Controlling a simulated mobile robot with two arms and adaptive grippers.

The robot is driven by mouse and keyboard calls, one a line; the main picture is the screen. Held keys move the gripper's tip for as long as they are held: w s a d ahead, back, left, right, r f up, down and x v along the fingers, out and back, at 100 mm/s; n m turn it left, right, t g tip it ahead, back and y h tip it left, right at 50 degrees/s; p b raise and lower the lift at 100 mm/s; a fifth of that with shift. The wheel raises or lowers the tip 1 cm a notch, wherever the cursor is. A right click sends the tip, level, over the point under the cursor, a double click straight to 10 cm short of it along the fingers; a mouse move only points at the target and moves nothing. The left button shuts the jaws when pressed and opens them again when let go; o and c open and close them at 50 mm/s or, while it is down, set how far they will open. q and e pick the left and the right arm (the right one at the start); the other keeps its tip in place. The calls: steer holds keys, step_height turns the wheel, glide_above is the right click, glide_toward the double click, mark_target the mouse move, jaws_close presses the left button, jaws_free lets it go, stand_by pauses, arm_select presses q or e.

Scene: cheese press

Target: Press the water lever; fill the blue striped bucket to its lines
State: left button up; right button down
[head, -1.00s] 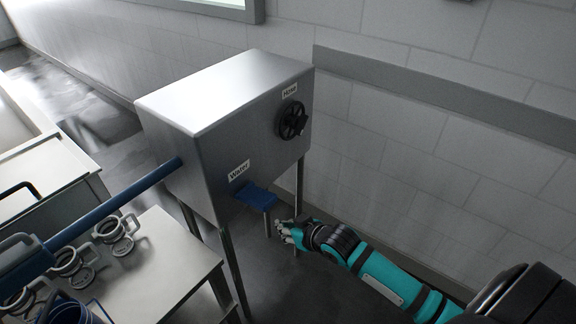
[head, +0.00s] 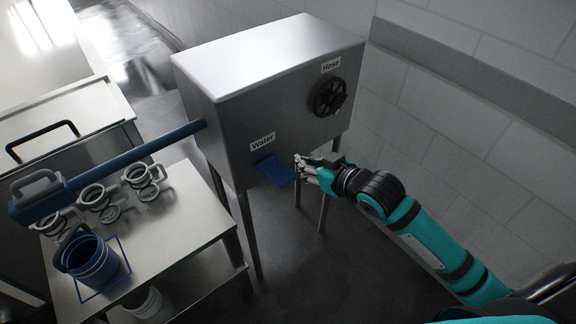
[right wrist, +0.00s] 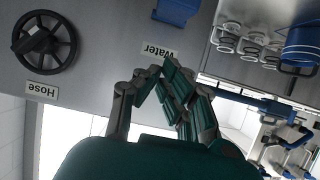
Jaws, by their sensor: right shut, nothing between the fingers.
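The blue water lever (head: 275,170) sticks out of the metal box (head: 230,120) under the "Water" label; it also shows at the top of the right wrist view (right wrist: 177,10). My right gripper (head: 303,165) is shut and empty, just right of the lever; I cannot tell whether they touch. The blue bucket (head: 90,262) with pale stripes stands upright on the metal table at lower left, inside a blue square outline. It also shows in the right wrist view (right wrist: 302,42). I see no water in it. My left gripper is not in view.
A blue pipe (head: 135,157) runs left from the box to a blue spout head (head: 38,192) above the table (head: 190,225). Several grey ring-handled pieces (head: 100,203) stand behind the bucket. A black hose wheel (head: 328,97) sits above the lever. A white bucket (head: 143,303) is below the table.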

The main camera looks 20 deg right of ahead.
steer(key=p, duration=0.2)
glide_above(287, 175)
steer(key=w, duration=0.1)
steer(key=f, duration=0.3)
steer(key=shift+a+f, duration=0.25)
steer(key=f, duration=0.3)
steer(key=shift+s+d, duration=0.2)
steer(key=shift+s, duration=0.15)
steer(key=shift+s+d+f, duration=0.1)
steer(key=shift+s+f, duration=0.15)
steer(key=shift+f, duration=0.25)
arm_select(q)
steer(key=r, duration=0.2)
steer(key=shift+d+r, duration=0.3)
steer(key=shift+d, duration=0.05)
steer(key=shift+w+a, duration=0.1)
arm_select(e)
steer(key=shift+w, duration=0.1)
